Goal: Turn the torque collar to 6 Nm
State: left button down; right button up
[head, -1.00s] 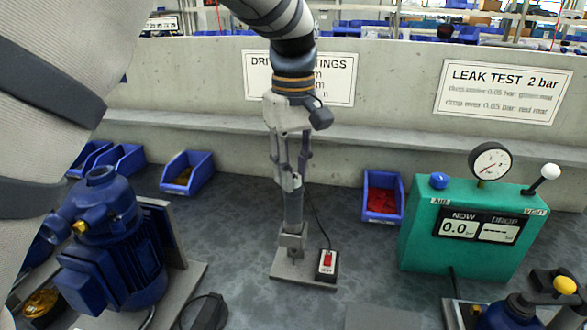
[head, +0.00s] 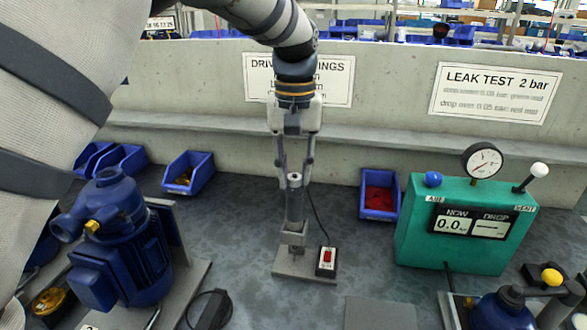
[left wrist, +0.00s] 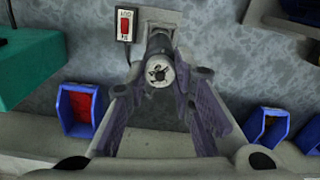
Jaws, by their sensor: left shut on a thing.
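A grey upright torque driver (head: 295,208) stands in a small stand plate (head: 292,269) at the middle of the bench. Its round top end (left wrist: 158,72) faces the camera in the left wrist view, with dark marks too small to read. My left gripper (head: 294,183) comes down from above and is shut on the upper part of the driver, one finger on each side. The fingers (left wrist: 160,84) also show around it in the left wrist view. The torque collar cannot be told apart from the driver body, and its setting is not legible. My right gripper is not in view.
A switch box (head: 327,262) with a red rocker stands right of the stand. A blue bin of red parts (head: 380,203) and a green leak tester (head: 455,241) are further right. A blue pump (head: 118,245) stands left. A partly hidden settings sign (head: 337,85) hangs behind.

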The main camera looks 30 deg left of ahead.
aim_at(295, 177)
pick_arm(q)
jog(key=shift+m, duration=2.3)
jog(key=c, duration=1.4)
grip_release()
jog(key=shift+o, duration=0.2)
jog(key=shift+r, duration=0.1)
notch_tip(295, 177, up, 12)
